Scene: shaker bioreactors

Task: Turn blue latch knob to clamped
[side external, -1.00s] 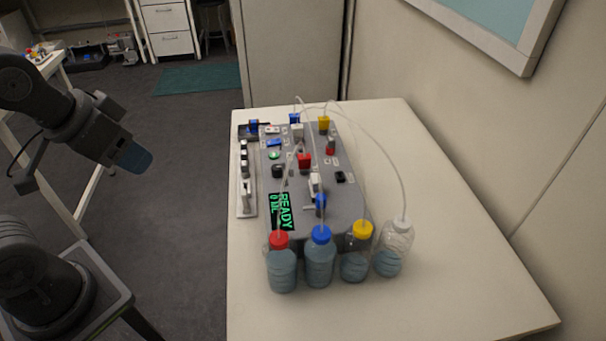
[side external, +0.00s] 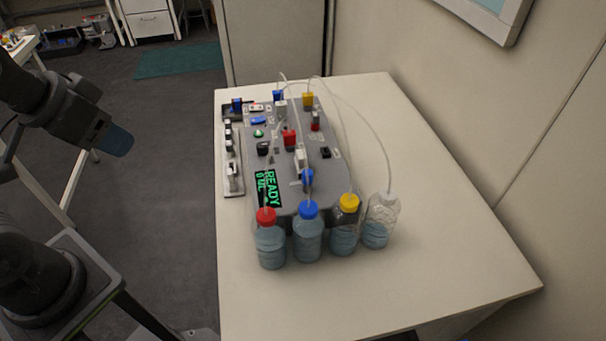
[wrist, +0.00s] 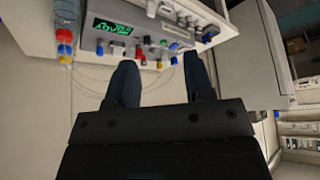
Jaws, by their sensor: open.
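A grey bioreactor console (side external: 325,190) stands on the table with several knobs and blocks on top. One blue knob-like part (side external: 307,178) is at its front, just behind the bottles, and another blue part (side external: 278,96) is at its back edge. Which of these is the latch knob, and how it is set, I cannot tell. In the wrist view, blue parts show at the console's edge (wrist: 100,50) and near my right finger (wrist: 174,60). My gripper (side external: 118,141) is empty, left of the table and clear of the console. Its two fingers (wrist: 162,78) are apart in the wrist view.
Bottles with red (side external: 271,245), blue (side external: 308,238) and yellow (side external: 344,238) caps and a clear bottle (side external: 380,222) stand before the console. Thin tubes (side external: 365,115) arch over it. A pale rack (side external: 233,178) lies along its left side. The table's right side (side external: 450,220) is clear.

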